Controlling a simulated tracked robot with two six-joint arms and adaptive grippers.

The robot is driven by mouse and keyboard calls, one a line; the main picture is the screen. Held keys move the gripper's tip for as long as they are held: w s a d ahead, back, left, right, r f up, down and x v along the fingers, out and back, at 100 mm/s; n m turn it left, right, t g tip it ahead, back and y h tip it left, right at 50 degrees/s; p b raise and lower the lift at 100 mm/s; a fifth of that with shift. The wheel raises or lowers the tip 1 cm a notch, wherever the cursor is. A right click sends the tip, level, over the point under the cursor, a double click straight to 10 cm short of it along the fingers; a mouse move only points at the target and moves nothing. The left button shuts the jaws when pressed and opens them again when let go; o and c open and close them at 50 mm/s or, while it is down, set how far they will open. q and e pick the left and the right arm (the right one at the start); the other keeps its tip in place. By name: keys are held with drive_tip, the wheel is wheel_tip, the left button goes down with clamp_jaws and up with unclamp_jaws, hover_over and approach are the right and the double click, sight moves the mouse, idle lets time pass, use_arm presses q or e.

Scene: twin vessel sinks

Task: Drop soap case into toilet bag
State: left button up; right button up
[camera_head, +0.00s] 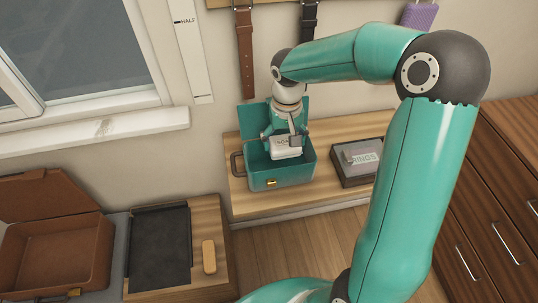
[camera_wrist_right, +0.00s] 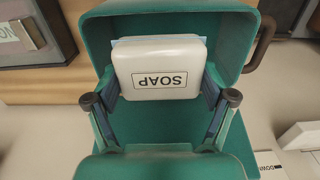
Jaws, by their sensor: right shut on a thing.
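The white soap case (camera_head: 287,153), marked SOAP, is held by my right gripper (camera_head: 283,137) over the open toilet bag. In the right wrist view the soap case (camera_wrist_right: 160,66) sits between the two fingers, which press on its sides. The toilet bag (camera_head: 284,179) is a teal case with its lid up against the wall side, standing on a wooden shelf. In the right wrist view the teal bag (camera_wrist_right: 170,17) surrounds the soap case. I cannot tell whether the case touches the bag floor. My left gripper is out of view.
A dark box marked RINGS (camera_head: 352,166) stands right of the bag. An open brown case (camera_head: 52,255), a black tray (camera_head: 160,245) and a wooden brush (camera_head: 209,257) are at lower left. Belts (camera_head: 245,55) hang on the wall behind. Drawers (camera_head: 500,195) stand at right.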

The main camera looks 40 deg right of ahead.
drive_tip(key=shift+f+b, duration=0.5)
drive_tip(key=shift+f, duration=0.6)
drive_tip(key=o, duration=1)
drive_tip(key=shift+o, duration=0.2)
drive_tip(key=shift+r, duration=0.1)
wheel_tip(320, 180, up, 12)
drive_tip(key=shift+f, duration=0.1)
